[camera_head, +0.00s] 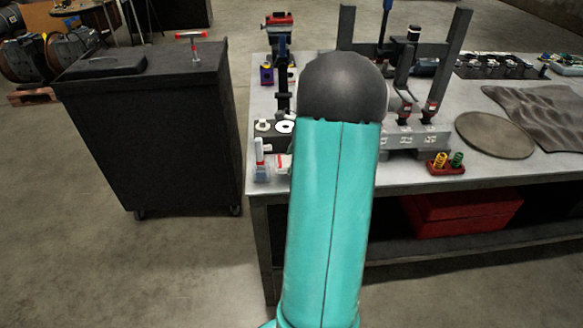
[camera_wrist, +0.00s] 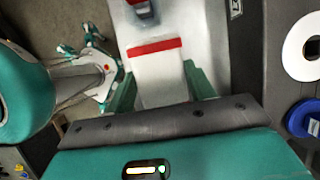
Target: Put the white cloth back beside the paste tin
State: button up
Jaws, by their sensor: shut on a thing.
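My gripper (camera_wrist: 160,72) has its two green fingers on either side of a white cloth (camera_wrist: 160,88) with a red stripe, and it is shut on it. The cloth is over the light bench top in the wrist view; I cannot tell whether it touches the top. In the head view my arm hides the gripper, and a bit of white and red (camera_head: 283,163) shows beside it, probably the cloth. I cannot identify the paste tin with certainty. A blue round thing (camera_wrist: 302,120) lies right of the gripper, on a dark surface.
A white ring (camera_wrist: 303,47) lies at the wrist view's right. A red tray (camera_head: 446,170) with springs stands farther right. A black cabinet (camera_head: 150,130) stands left, across a gap.

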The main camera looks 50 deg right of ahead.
jog(key=shift+f, duration=1.75)
jog(key=shift+f, duration=0.1)
jog(key=o, duration=1)
jog(key=shift+c, duration=0.2)
